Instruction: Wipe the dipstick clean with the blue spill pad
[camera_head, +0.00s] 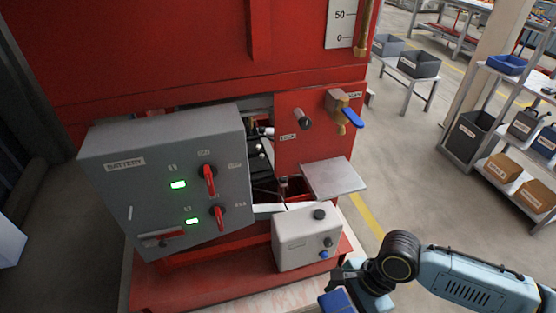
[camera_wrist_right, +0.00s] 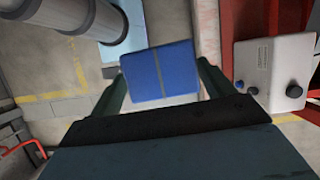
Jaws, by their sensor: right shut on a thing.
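The blue spill pad (camera_head: 338,300) is at the bottom of the head view, partly cut off by the frame edge. My right gripper (camera_head: 348,281) is shut on it. In the right wrist view the pad (camera_wrist_right: 160,74) is a flat blue rectangle with a grey stripe, between the two dark fingers of my right gripper (camera_wrist_right: 162,85). It is held in front of the red base, apart from the white box. I cannot make out the dipstick; the engine space behind the grey panel is dark and partly hidden. My left gripper is not in view.
A grey battery panel (camera_head: 128,182) with red switches stands at left. A white box (camera_head: 300,243) sits on the red base (camera_head: 190,277). A brass valve with a blue handle (camera_head: 354,119) juts from the red panel, above a small grey shelf (camera_head: 335,178).

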